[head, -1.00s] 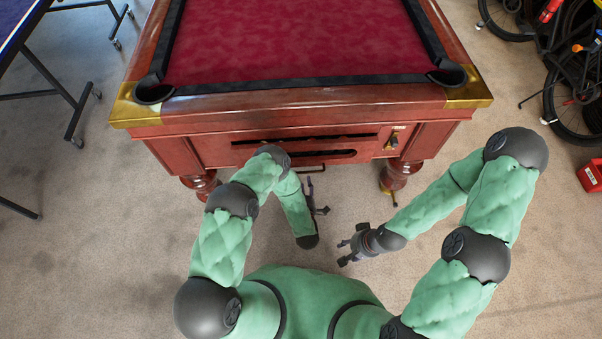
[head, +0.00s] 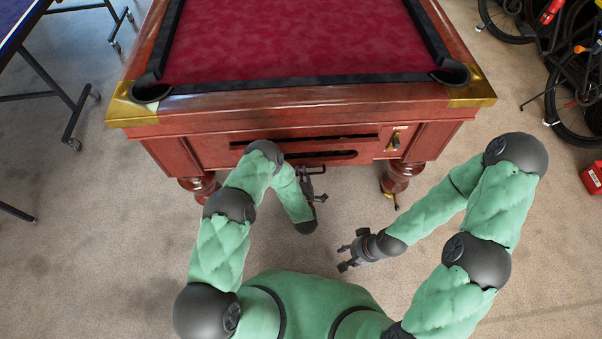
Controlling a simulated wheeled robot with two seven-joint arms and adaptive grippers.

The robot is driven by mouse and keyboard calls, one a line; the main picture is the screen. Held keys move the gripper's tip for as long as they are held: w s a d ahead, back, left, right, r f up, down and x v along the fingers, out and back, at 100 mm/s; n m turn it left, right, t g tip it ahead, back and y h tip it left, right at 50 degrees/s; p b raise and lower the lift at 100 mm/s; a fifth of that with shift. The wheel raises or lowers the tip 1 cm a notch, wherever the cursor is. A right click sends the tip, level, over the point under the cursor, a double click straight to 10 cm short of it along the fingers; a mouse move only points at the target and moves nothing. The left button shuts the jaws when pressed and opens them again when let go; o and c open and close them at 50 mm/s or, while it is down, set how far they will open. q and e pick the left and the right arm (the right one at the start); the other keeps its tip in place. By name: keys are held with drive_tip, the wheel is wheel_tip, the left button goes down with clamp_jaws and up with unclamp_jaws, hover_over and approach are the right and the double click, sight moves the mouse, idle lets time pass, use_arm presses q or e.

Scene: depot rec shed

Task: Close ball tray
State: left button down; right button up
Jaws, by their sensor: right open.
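The ball tray (head: 345,154) is in the wooden end of the pool table (head: 290,104), seen as a red front with a dark slot in it. A long dark gap runs above it. My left gripper (head: 313,180) is just below the tray front, close to the table's end, partly hidden by its own forearm. I cannot tell whether it touches the tray or whether its fingers are open. My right gripper (head: 344,256) is open and empty, low over the carpet and well apart from the table.
The pool table's legs (head: 396,178) stand on either side of the tray. A blue table (head: 18,28) is at the upper left. Bicycles (head: 575,95) and a red can (head: 594,178) are at the right. The carpet between is clear.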

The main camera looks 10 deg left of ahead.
sight(300, 165)
use_arm(q)
drive_tip(key=shift+r+x, duration=0.2)
drive_tip(key=shift+x, duration=0.7)
drive_tip(key=shift+r+x, duration=0.2)
drive_tip(key=shift+x, duration=0.7)
drive_tip(key=shift+w, duration=0.2)
drive_tip(key=c, duration=1.2)
unclamp_jaws()
drive_tip(key=shift+w+a, duration=0.1)
drive_tip(key=shift+w, duration=0.05)
drive_tip(key=shift+o, duration=0.2)
drive_tip(key=shift+r, duration=0.1)
drive_tip(key=v, duration=1.2)
drive_tip(key=shift+f, duration=0.25)
